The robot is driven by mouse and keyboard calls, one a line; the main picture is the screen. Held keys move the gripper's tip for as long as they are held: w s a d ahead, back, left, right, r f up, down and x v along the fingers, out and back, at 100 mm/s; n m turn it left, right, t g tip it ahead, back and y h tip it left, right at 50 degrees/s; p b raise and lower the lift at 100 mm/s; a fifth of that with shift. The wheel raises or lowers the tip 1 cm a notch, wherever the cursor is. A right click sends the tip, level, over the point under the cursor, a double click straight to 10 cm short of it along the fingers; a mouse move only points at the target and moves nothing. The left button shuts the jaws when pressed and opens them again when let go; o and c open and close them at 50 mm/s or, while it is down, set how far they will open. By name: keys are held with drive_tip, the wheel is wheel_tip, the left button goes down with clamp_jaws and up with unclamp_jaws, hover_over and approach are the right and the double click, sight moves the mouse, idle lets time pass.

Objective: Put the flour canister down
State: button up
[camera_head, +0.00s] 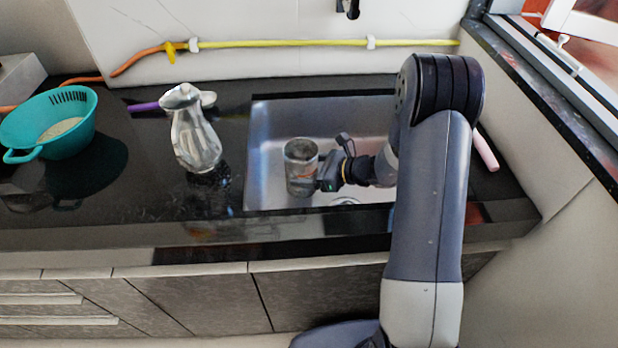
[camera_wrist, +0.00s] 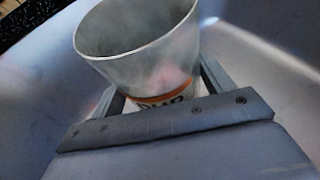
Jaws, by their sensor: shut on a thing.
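The flour canister (camera_head: 301,166) is a grey metal cylinder with an open top and an orange band low on its side. In the head view it is upright, inside the sink's outline. My gripper (camera_head: 322,178) comes from the right and is shut on it. In the wrist view the canister (camera_wrist: 140,40) stands between the two fingers (camera_wrist: 163,95), its rim toward the camera and part of its lettering visible. The canister's lower part is hidden by the gripper in the wrist view. I cannot tell whether its base touches the sink floor.
The steel sink (camera_head: 262,150) surrounds the canister. A silver pitcher (camera_head: 194,138) stands on the black counter (camera_head: 120,200) left of it. A teal colander (camera_head: 50,125) is at the far left. A yellow hose (camera_head: 280,43) runs along the back wall. A pink object (camera_head: 486,150) lies at right.

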drive_tip(key=shift+f, duration=1.4)
drive_tip(key=shift+f, duration=0.1)
drive_tip(key=shift+f+b, duration=0.15)
drive_tip(key=shift+b, duration=0.25)
drive_tip(key=o, duration=1.4)
drive_tip(key=shift+o, duration=0.2)
drive_tip(key=shift+d+r+p, duration=0.2)
drive_tip(key=shift+r+p, duration=0.1)
drive_tip(key=shift+r, duration=0.05)
drive_tip(key=v, duration=0.7)
drive_tip(key=shift+s, duration=0.15)
